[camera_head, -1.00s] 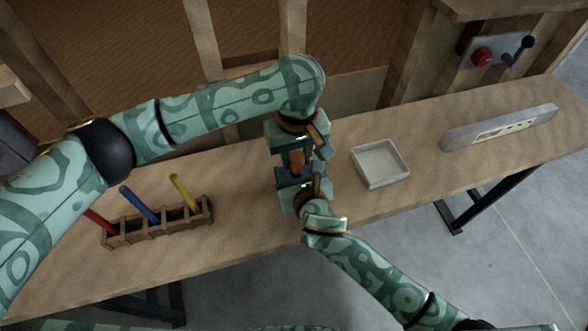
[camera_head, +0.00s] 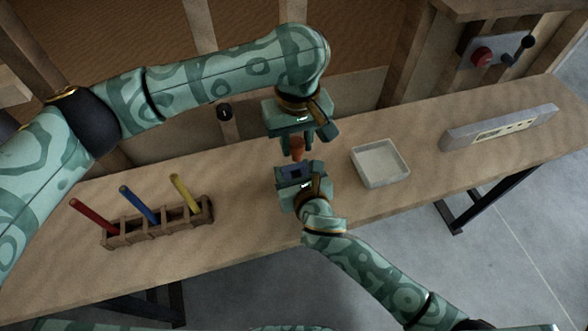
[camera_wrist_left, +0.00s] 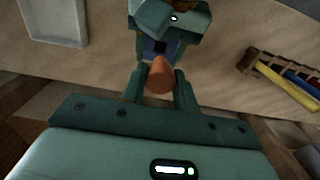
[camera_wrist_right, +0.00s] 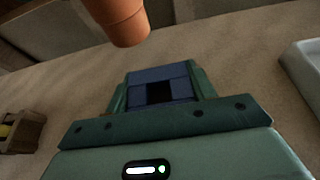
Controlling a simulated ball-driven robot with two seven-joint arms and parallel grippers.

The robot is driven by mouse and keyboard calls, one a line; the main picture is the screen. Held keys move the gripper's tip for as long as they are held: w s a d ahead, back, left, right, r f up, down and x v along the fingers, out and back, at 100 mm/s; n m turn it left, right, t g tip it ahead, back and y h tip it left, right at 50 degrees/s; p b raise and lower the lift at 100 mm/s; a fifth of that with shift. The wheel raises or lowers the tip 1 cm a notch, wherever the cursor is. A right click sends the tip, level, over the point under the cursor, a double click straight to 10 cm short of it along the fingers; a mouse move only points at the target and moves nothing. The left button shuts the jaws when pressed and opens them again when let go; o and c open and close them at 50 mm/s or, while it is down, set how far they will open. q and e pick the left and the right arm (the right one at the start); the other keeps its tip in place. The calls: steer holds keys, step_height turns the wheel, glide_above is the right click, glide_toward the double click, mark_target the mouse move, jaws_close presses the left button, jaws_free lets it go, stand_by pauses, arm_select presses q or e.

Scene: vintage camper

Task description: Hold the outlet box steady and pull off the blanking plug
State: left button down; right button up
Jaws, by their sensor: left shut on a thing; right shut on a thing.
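The orange blanking plug (camera_head: 297,147) is between the fingers of my left gripper (camera_head: 296,142), which is shut on it. It also shows in the left wrist view (camera_wrist_left: 160,76) and, tapered and hanging in the air, in the right wrist view (camera_wrist_right: 123,20). The blue outlet box (camera_wrist_right: 158,78) is clamped in my right gripper (camera_wrist_right: 160,90), with a dark square opening in its face. The box is partly hidden by the fingers in the head view (camera_head: 292,171). A gap separates plug and box.
On the bench (camera_head: 240,240) a wooden rack (camera_head: 160,228) with red, blue and yellow sticks stands left. A pale open tray (camera_head: 380,164) lies right of the grippers. A grey strip (camera_head: 500,127) stands farther right. Bench between rack and tray is clear.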

steer(key=o, duration=1.2)
steer(key=shift+c, duration=0.2)
steer(key=v, duration=1.2)
